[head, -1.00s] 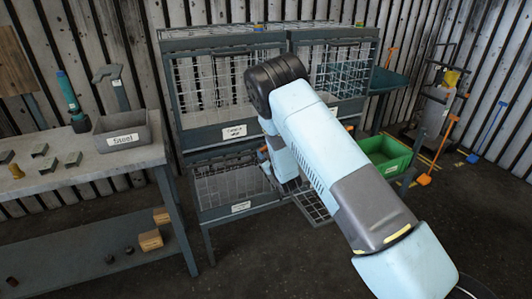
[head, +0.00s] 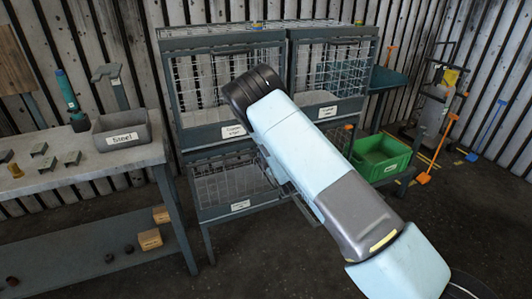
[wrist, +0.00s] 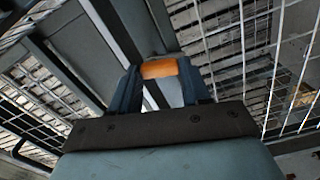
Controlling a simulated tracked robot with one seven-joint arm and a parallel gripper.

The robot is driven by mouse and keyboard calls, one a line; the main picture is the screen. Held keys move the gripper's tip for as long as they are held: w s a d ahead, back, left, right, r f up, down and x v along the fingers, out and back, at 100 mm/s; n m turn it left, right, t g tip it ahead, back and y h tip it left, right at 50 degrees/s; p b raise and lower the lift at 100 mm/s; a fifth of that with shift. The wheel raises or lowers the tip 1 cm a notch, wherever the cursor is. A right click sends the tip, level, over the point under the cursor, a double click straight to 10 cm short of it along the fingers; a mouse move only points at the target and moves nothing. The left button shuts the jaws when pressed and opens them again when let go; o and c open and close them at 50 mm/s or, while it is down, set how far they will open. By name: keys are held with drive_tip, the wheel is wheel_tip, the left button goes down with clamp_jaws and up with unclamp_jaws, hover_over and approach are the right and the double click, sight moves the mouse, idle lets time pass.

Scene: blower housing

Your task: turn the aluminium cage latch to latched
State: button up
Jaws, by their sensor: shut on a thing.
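In the wrist view my gripper (wrist: 160,85) has its two blue-grey fingers closed on an orange block-shaped piece (wrist: 159,68), which appears to be the latch handle. Grey cage frame bars and wire mesh surround it. In the head view my arm covers the gripper and the latch, in front of the lower right part of the cage rack (head: 222,133). The cage labels are too small to read surely, so I cannot tell which cage is the aluminium one. The latch's angle is hidden in the head view.
A workbench (head: 90,165) with a grey bin marked "Steel" (head: 122,130) stands at the left. A green crate (head: 380,157) is right of the rack. The lower left cage (head: 230,187) is close beside my arm. Floor at the right front is open.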

drive_tip(key=shift+s+f+n, duration=0.1)
drive_tip(key=shift+f+n, duration=0.2)
drive_tip(key=shift+n, duration=0.9)
drive_tip(key=o, duration=1.1)
drive_tip(key=shift+r, duration=0.1)
drive_tip(key=shift+c, duration=0.2)
drive_tip(key=shift+d, duration=0.1)
drive_tip(key=v, duration=1.3)
drive_tip(key=shift+s, duration=0.25)
drive_tip(key=shift+d, duration=0.1)
